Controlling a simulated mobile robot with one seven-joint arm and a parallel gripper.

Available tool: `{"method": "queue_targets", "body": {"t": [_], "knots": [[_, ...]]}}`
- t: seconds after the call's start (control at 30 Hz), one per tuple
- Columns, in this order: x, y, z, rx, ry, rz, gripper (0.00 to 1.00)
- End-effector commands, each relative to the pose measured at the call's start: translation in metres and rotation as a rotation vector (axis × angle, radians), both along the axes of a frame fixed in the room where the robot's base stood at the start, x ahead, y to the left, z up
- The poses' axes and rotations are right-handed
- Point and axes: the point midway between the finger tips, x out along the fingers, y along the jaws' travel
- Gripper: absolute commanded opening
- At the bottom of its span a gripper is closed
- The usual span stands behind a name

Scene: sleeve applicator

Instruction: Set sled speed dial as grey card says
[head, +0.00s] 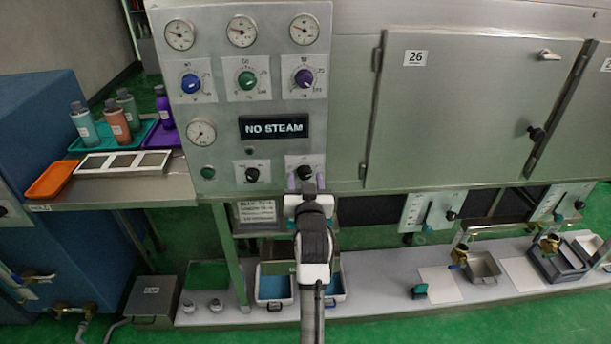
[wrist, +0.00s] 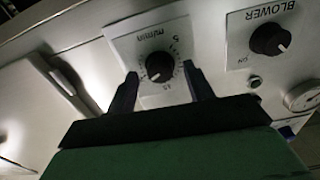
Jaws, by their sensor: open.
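The m/min dial (head: 304,172) is a black knob on a white plate at the lower right of the gauge panel. In the wrist view the dial (wrist: 160,66) appears upside down; its white mark points towards the bottom of the picture, near a figure like 15. My gripper (head: 305,188) is open, with one finger on each side of the knob; in the wrist view its fingertips (wrist: 161,76) flank it, and I cannot tell whether they touch. A pale grey card (head: 257,212) with small dark text hangs below the panel, too small to read.
The BLOWER knob (head: 252,174) sits left of the dial and also shows in the wrist view (wrist: 269,38). A "NO STEAM" display (head: 273,127) and coloured knobs are above. A steel door (head: 460,120) is to the right. Bottles stand on the left shelf (head: 100,190).

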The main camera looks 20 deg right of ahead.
Motion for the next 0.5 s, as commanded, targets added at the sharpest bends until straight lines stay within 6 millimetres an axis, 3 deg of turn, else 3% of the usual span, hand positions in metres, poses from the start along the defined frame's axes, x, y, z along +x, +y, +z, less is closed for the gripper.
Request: {"method": "queue_targets", "body": {"t": [0.37, 0.5], "knots": [[0.0049, -0.0012, -0.0002, 0.0, -0.001, 0.0, 0.51], [0.0048, -0.0012, -0.0002, 0.0, -0.001, 0.0, 0.32]]}}
